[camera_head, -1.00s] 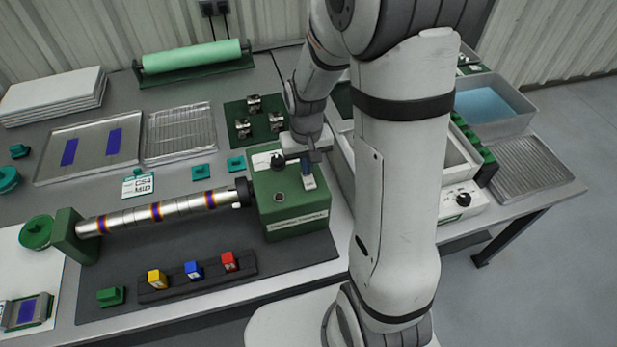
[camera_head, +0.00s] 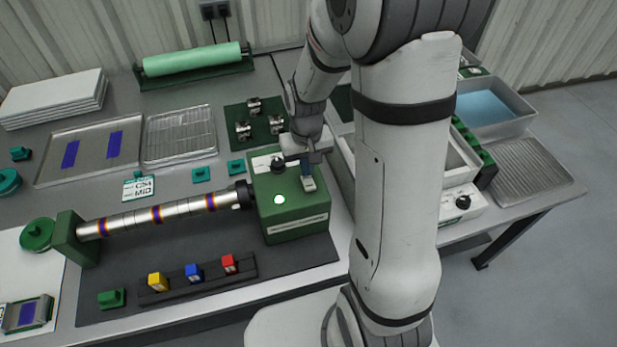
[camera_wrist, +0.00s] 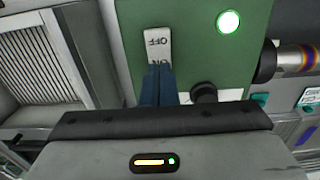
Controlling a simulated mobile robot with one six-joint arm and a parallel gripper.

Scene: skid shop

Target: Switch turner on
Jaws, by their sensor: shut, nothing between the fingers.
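The turner is a green box (camera_head: 300,210) with a silver shaft (camera_head: 128,216) reaching left to an end stand. Its round lamp (camera_head: 278,199) is lit green and also shows in the wrist view (camera_wrist: 228,22). The pale switch (camera_head: 310,186) sits on top of the box. In the wrist view the switch (camera_wrist: 157,42) shows its OFF end clear, and the ON end is partly covered by my fingers. My gripper (camera_wrist: 157,72) is shut and empty, with its blue fingertips at the ON end, seemingly touching it. It also shows in the head view (camera_head: 307,170).
A black knob (camera_head: 277,165) stands beside my fingers on the box. A rack with yellow, blue and red blocks (camera_head: 197,277) lies in front. Metal trays (camera_head: 180,135) lie behind the shaft. Grey bins (camera_head: 492,108) stand at the right.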

